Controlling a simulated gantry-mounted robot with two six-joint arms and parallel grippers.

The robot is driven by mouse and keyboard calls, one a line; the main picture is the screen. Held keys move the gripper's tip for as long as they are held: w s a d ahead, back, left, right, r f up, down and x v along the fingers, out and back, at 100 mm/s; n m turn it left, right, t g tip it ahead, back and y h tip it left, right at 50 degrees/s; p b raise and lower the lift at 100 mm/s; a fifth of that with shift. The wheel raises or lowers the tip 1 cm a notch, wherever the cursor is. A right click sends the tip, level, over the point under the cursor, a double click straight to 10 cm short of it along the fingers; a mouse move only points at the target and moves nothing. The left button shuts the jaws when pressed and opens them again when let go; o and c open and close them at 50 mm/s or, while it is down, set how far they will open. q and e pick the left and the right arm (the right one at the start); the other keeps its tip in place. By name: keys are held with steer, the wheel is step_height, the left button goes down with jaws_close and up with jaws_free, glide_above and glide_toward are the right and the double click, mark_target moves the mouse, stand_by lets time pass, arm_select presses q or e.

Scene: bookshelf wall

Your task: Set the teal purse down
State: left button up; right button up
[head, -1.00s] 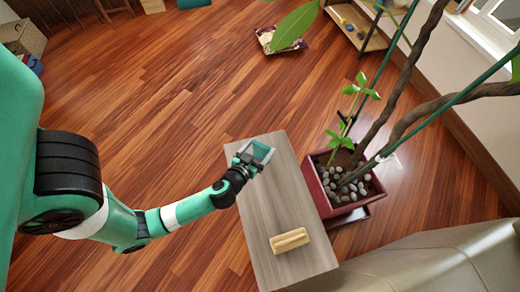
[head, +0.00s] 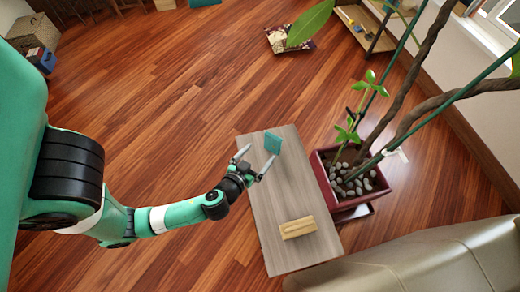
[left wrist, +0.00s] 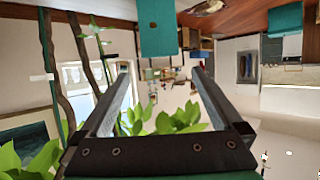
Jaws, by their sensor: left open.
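The teal purse (head: 272,143) stands on the far end of the grey wooden bench (head: 285,197), near its right edge. My left gripper (head: 256,160) is over the bench just in front of the purse, with its two fingers spread and nothing between them. In the left wrist view the purse (left wrist: 158,28) shows beyond the open fingertips, apart from them. My right gripper is not in view.
A yellowish object (head: 298,228) lies on the near part of the bench. A red planter (head: 350,195) with stones and tall stems stands close to the bench's right side. A beige sofa (head: 420,262) is at lower right.

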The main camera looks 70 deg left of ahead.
arm_select(q)
steer(key=shift+v, duration=1)
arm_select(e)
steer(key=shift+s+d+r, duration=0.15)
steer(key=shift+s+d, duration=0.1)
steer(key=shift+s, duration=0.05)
arm_select(q)
steer(key=shift+a, duration=0.15)
steer(key=w+d+r+m+t+h, duration=0.1)
steer(key=w+d+r+t, duration=0.2)
steer(key=w+r, duration=0.55)
steer(key=w+d+r+t+h, duration=0.15)
steer(key=w+r, duration=0.35)
steer(key=r, duration=0.6)
steer(key=w+d+r+m+t+h, duration=0.1)
steer(key=w+d+r+t, duration=0.25)
steer(key=w+r, duration=0.4)
steer(key=s+d+r+m+t+h, duration=0.2)
steer(key=s+r+t, duration=0.1)
steer(key=r, duration=0.8)
steer(key=s+d+r+m+t+h, duration=0.2)
steer(key=s+d+r+m+t, duration=0.1)
steer(key=r, duration=0.9)
steer(key=s+d+r+m+t+h, duration=0.2)
steer(key=s+r+t+h, duration=0.1)
steer(key=r, duration=0.9)
steer(key=shift+s+d+t, duration=0.15)
steer(key=shift+s+t, duration=0.15)
steer(key=shift+t, duration=0.1)
